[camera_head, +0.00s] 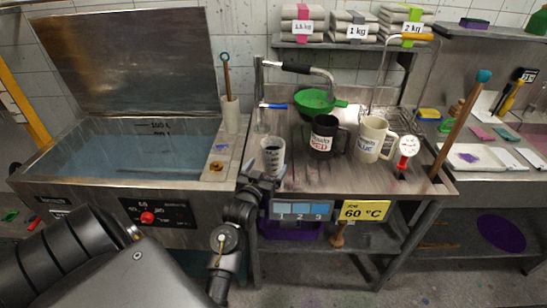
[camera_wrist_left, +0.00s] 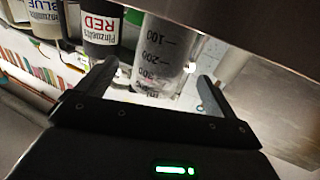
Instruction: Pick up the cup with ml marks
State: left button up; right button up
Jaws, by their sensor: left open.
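The cup with ml marks (camera_head: 273,153) is a clear, pale beaker with dark graduation marks, standing upright at the front left of the steel worktop. It also shows in the left wrist view (camera_wrist_left: 162,52), upside down, with its marks facing me. My left gripper (camera_head: 263,181) is open, just in front of the cup and low by the worktop's front edge. In the left wrist view its two fingers (camera_wrist_left: 157,78) appear on either side of the cup, with no grip on it. I cannot tell how far the fingertips reach along it.
A black mug labelled RED (camera_head: 323,137) stands right of the cup, and a cream mug labelled BLUE (camera_head: 371,139) beyond it. A green strainer (camera_head: 315,101) lies behind. A water-filled steel basin (camera_head: 130,147) is at left. A panel numbered 1 2 3 (camera_head: 300,210) hangs below the edge.

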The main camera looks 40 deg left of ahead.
aim_at(269, 161)
pick_arm(q)
jog(key=p+x, duration=0.2)
jog(key=x, duration=0.2)
jog(key=shift+w+a, duration=0.2)
jog(key=shift+w, duration=0.15)
jog(key=shift+w+a, duration=0.1)
jog(key=shift+w, duration=0.15)
jog(key=c, duration=1.3)
jog(key=shift+r, duration=0.15)
jog(key=shift+c, duration=0.2)
